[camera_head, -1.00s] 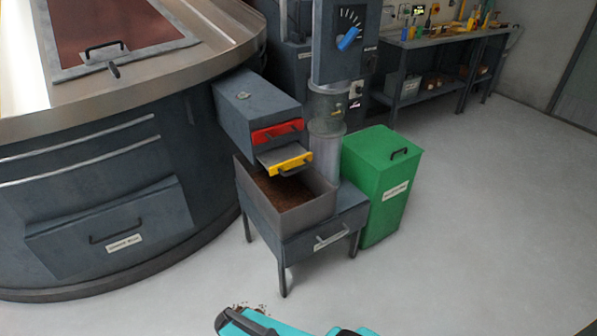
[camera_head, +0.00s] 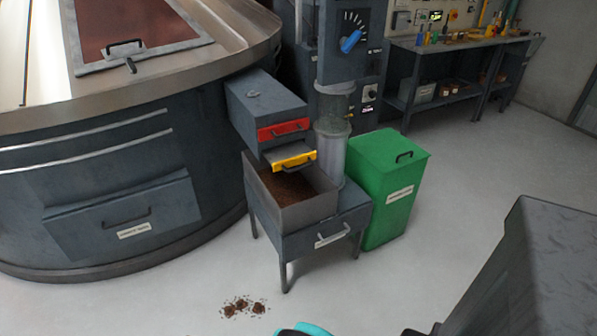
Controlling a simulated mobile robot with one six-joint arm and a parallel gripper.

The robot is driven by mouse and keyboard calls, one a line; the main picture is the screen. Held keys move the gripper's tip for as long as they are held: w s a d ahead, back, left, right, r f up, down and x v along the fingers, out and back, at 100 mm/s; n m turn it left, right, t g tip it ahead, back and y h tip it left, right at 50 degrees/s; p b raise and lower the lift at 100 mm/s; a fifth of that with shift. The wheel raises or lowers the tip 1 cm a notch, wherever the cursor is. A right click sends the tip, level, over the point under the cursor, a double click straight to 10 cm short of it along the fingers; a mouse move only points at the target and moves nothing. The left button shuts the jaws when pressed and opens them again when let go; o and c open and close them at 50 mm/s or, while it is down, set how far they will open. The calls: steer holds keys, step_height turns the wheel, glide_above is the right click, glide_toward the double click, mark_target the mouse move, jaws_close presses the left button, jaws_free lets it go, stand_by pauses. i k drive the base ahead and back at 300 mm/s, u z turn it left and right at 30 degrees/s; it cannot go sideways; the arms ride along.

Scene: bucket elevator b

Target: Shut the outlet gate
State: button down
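A grey outlet box (camera_head: 262,100) juts from the side of the big round vessel. It carries a slide with a red front (camera_head: 283,130) and, below it, a slide with a yellow front (camera_head: 294,161). The red front sits close to the box. The yellow slide sticks out, with its grey plate showing, above an open hopper (camera_head: 312,212) of brown material. I cannot tell from any label which slide is the outlet gate. My gripper cannot be made out; only a teal part, likely mine, shows at the bottom edge.
A green bin (camera_head: 390,185) stands right of the hopper, beside a clear vertical pipe (camera_head: 332,150). Brown crumbs (camera_head: 243,306) lie on the floor in front. A large dark grey shape (camera_head: 540,270) fills the lower right. A workbench (camera_head: 460,52) stands behind.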

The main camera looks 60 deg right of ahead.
mark_target(280, 158)
steer(key=z, duration=0.95)
steer(key=k, duration=0.1)
steer(key=u, duration=2.5)
steer(key=k, duration=0.6)
steer(key=z, duration=2)
